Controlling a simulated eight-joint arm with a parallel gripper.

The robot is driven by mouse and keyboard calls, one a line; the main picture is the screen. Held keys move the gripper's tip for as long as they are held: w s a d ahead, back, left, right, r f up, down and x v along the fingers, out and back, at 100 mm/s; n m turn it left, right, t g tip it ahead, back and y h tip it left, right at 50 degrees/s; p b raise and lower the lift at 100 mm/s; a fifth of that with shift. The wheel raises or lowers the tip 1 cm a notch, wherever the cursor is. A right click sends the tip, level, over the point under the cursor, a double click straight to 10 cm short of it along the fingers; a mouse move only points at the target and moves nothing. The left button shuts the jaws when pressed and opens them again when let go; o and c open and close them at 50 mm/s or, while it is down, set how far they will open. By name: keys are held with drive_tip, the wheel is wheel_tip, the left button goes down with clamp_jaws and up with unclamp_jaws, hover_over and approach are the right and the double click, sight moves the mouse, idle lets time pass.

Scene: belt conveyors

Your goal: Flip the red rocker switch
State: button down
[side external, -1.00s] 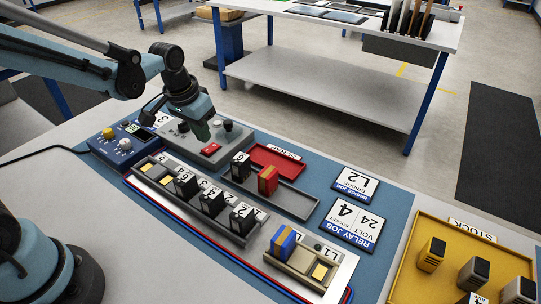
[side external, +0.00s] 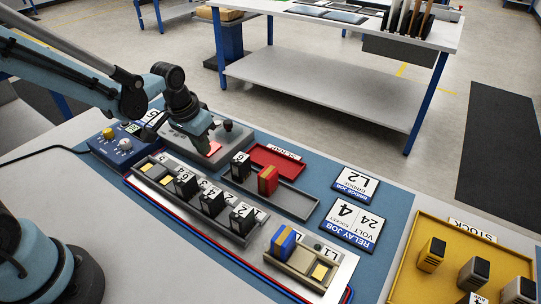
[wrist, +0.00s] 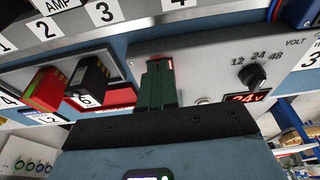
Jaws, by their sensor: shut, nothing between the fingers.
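The red rocker switch (side external: 212,148) is on the grey control box (side external: 182,141) in the side view and looks bright, as if lit. My gripper (side external: 203,142) points down at the switch and covers part of it. I cannot tell for sure whether the tips touch it. In the wrist view my gripper's green fingers (wrist: 158,82) are pressed together with nothing between them. A small sliver of red shows at their tips; most of the switch is hidden behind them.
A dial (wrist: 262,74) marked 12, 24, 48 and a lit red display (wrist: 248,97) sit beside the fingers. A red scrap tray (side external: 278,159), a relay row (side external: 212,199) and a blue box with knobs (side external: 122,146) are close by. The yellow stock tray (side external: 405,268) is far right.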

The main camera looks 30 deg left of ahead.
drive_tip(key=shift+w, duration=0.15)
drive_tip(key=shift+w+r, duration=0.4)
drive_tip(key=shift+w, duration=0.15)
drive_tip(key=shift+r, duration=0.6)
drive_tip(key=s+v, duration=0.2)
drive_tip(key=v, duration=1)
drive_tip(key=shift+s, duration=0.2)
drive_tip(key=s+d+f+t, duration=0.1)
drive_tip(key=s+f+t, duration=0.2)
drive_tip(key=s, duration=0.3)
drive_tip(key=shift+s+d+f+t, duration=0.25)
drive_tip(key=shift+t, duration=0.45)
